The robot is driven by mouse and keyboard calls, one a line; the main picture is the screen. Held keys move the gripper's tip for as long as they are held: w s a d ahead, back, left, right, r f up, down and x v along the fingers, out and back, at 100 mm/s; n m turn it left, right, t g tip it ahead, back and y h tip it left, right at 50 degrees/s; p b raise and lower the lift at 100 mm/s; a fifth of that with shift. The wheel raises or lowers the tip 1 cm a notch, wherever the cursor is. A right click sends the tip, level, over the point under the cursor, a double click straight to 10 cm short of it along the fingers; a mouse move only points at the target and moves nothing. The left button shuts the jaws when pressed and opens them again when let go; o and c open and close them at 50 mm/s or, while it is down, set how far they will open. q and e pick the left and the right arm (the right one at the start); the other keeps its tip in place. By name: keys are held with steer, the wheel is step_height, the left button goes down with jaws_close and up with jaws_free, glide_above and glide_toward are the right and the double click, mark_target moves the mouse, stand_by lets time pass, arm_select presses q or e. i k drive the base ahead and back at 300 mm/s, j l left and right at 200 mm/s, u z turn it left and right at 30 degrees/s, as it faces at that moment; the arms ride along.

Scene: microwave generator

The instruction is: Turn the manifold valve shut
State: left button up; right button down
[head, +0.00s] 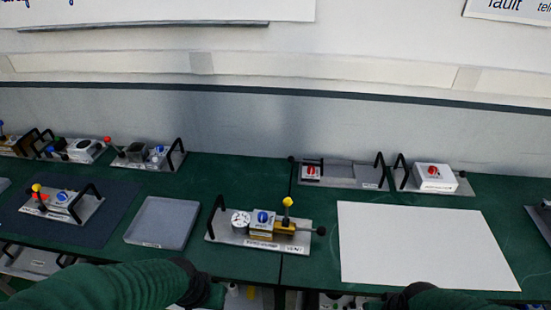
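A grey plate module (222,240) stands front centre on the green bench. It carries a white round gauge (241,222), a blue knob (263,217) on a white block, and a brass-coloured body (284,228) with a yellow-topped upright handle (288,202). A dark rod with a black ball (321,231) sticks out to the right. A front label seems to read "VENT"; the other is too small to read, so I cannot tell which part is the manifold valve. My green-sleeved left arm and part of my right arm show at the bottom edge, below the module. Neither gripper's fingers show.
A grey tray (162,222) lies left of the module; a white sheet (425,245) lies right. Another module with red, yellow and blue knobs (62,197) stands on a dark mat at left. More modules with black handles line the back, including a white box (434,178).

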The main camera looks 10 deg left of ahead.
mark_target(61, 195)
steer(key=u, duration=1.8)
steer(key=i+j, duration=0.3)
steer(key=i, duration=0.15)
steer(key=i+j, duration=0.3)
steer(key=i, duration=0.15)
